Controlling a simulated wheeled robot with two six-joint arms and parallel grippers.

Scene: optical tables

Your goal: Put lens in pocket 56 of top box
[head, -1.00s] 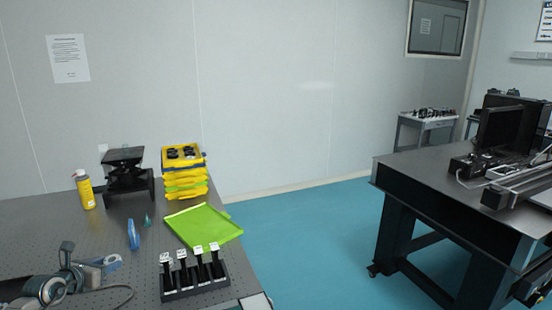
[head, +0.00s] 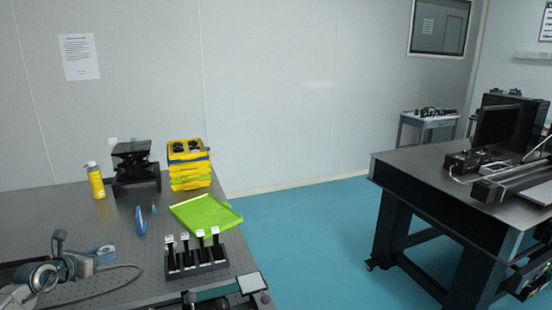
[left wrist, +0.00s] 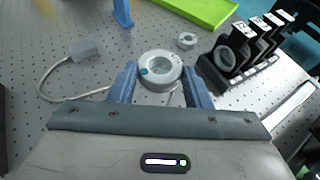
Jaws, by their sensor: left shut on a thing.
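My left gripper (head: 106,254) is low over the near left of the perforated table in the head view. In the left wrist view its two blue-grey fingers (left wrist: 160,84) are shut on a round lens (left wrist: 158,66) in a pale grey mount. The lens is too small to make out in the head view. The top box (head: 186,149) is the uppermost of a stack of yellow boxes at the table's far right, away from the gripper. Dark round items sit in it. Its pocket numbers cannot be read. My right gripper is not in view.
A green tray (head: 205,214) lies in front of the stack. A black rack (head: 196,262) of upright mounts stands nearer. A small ring (left wrist: 187,40) lies beyond the held lens.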

